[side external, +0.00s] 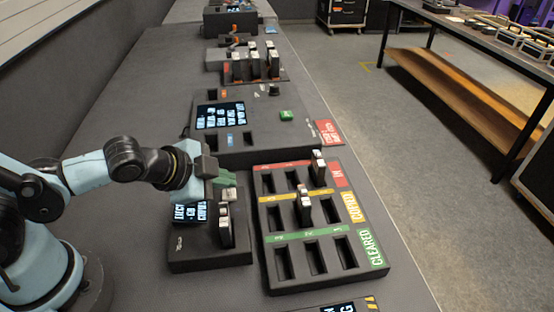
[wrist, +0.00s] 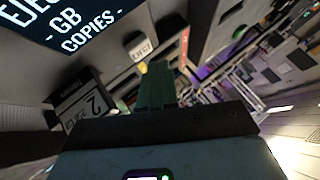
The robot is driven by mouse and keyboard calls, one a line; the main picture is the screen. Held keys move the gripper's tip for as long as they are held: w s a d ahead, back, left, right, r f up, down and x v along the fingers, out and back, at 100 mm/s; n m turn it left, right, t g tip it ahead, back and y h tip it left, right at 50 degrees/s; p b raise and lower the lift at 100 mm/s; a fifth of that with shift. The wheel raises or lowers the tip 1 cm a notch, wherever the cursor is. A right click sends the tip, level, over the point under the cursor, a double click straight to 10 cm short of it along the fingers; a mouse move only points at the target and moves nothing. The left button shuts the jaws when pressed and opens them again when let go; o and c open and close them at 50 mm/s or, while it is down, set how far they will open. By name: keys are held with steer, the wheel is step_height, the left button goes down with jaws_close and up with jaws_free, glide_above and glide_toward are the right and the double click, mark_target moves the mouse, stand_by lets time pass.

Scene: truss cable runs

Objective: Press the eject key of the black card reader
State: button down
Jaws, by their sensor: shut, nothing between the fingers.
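The black card reader (side external: 205,250) stands on the bench beside my arm, with a lit screen (side external: 190,212) and a card (side external: 226,230) upright in its slot. In the wrist view its screen (wrist: 75,22) reads partly "GB COPIES". The pale eject key (wrist: 138,46), labelled EJECT, lies just beyond my fingertips, with a small amber light near it. The card, marked 2, also shows in the wrist view (wrist: 85,108). My gripper (side external: 228,181) is shut and empty, its green fingers (wrist: 159,72) over the reader's far part. I cannot tell whether they touch it.
Right of the reader, a black slotted rack (side external: 290,282) has red, yellow and green rows and holds cards in its upper rows. A larger console (side external: 255,142) with a screen and green key stands behind. More card units (side external: 255,65) stand farther back.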

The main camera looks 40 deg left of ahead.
mark_target(222, 194)
steer(key=shift+r, duration=2.45)
steer(key=shift+a+n, duration=0.4)
steer(key=s+a+r+n+g+y, duration=0.1)
steer(key=s+a+n+g, duration=0.1)
steer(key=a+n, duration=0.6)
steer(key=shift+a+r+n, duration=0.3)
steer(key=shift+r+n, duration=0.1)
steer(key=shift+n, duration=0.6)
